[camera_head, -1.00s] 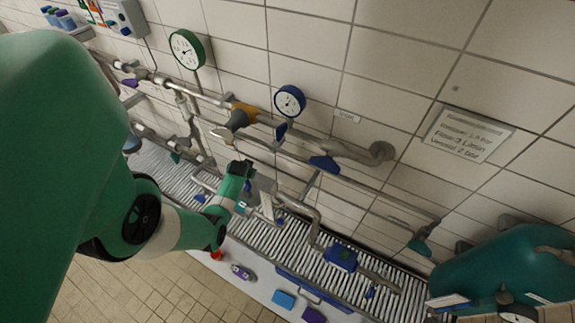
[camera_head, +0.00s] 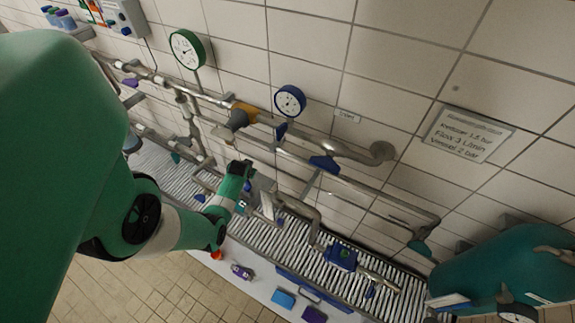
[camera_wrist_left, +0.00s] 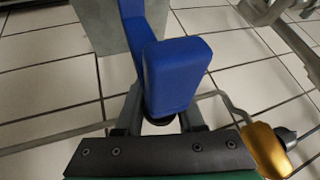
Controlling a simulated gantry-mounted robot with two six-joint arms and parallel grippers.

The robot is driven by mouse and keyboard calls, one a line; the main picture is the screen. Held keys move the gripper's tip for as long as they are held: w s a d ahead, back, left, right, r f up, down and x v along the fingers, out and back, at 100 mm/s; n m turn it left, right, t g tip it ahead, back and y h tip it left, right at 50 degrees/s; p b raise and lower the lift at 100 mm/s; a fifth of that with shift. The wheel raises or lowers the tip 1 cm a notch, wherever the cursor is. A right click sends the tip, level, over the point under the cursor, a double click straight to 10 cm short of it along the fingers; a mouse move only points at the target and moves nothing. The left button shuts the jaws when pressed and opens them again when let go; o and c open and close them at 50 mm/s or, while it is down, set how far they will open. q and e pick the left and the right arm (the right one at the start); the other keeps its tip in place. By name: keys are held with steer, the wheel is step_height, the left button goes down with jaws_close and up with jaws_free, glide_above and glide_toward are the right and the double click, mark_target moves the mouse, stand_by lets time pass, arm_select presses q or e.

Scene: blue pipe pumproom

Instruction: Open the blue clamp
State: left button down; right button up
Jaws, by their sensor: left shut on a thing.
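The blue clamp (camera_wrist_left: 175,75) fills the upper middle of the left wrist view as a chunky blue lever. Its lower end sits between the two fingers of my left gripper (camera_wrist_left: 160,118), which are shut on it. In the head view my left gripper (camera_head: 264,196) is at the pipework in front of the tiled wall, above the ribbed grating. Only a small blue patch of the clamp (camera_head: 247,185) shows there, and the rest is hidden by the gripper and wrist. My right gripper is in neither view.
Pipes with a blue gauge (camera_head: 289,101), a green gauge (camera_head: 187,49), an orange fitting (camera_head: 243,112) and a blue valve handle (camera_head: 325,163) run close behind the gripper. A blue fitting (camera_head: 341,257) sits above the grating. A teal tank (camera_head: 500,265) stands at right.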

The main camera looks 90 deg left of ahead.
arm_select(q)
steer(key=shift+d+f, duration=0.35)
steer(key=shift+f, duration=0.05)
steer(key=c, duration=0.5)
jaws_free()
steer(key=shift+d, duration=0.2)
steer(key=shift+c, duration=0.2)
steer(key=p+v, duration=0.7)
steer(key=v, duration=0.4)
steer(key=shift+r, duration=0.35)
steer(key=shift+c, duration=0.2)
